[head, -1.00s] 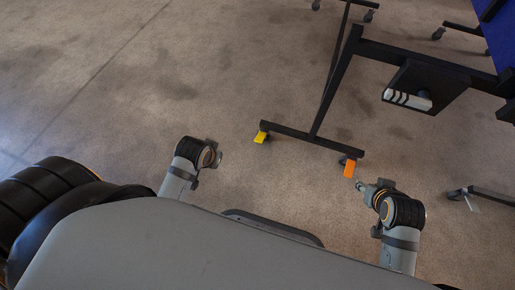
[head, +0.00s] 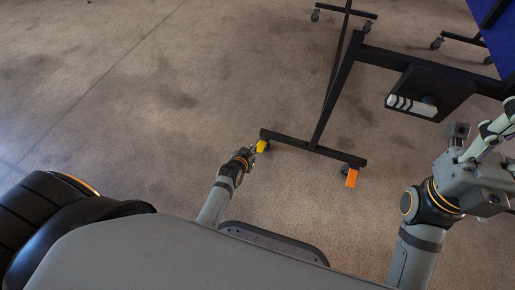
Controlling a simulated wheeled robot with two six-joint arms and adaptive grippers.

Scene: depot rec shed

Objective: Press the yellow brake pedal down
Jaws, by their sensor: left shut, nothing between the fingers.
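The yellow brake pedal (head: 262,146) is at the left end of the black foot bar of a wheeled frame, low near the floor. My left gripper (head: 251,152) is shut and empty, just left of and beside the pedal; whether it touches the pedal I cannot tell. The pedal's left side is partly hidden by the gripper. My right gripper (head: 498,128) is raised at the right edge of the view, away from the pedal. Its fingertips run toward the picture's edge, and their gap is not clear.
An orange pedal (head: 352,177) is at the right end of the same foot bar (head: 315,148). A black holder with a white striped item (head: 410,104) hangs on the frame. A blue panel (head: 500,35) is at the top right. The floor to the left is clear.

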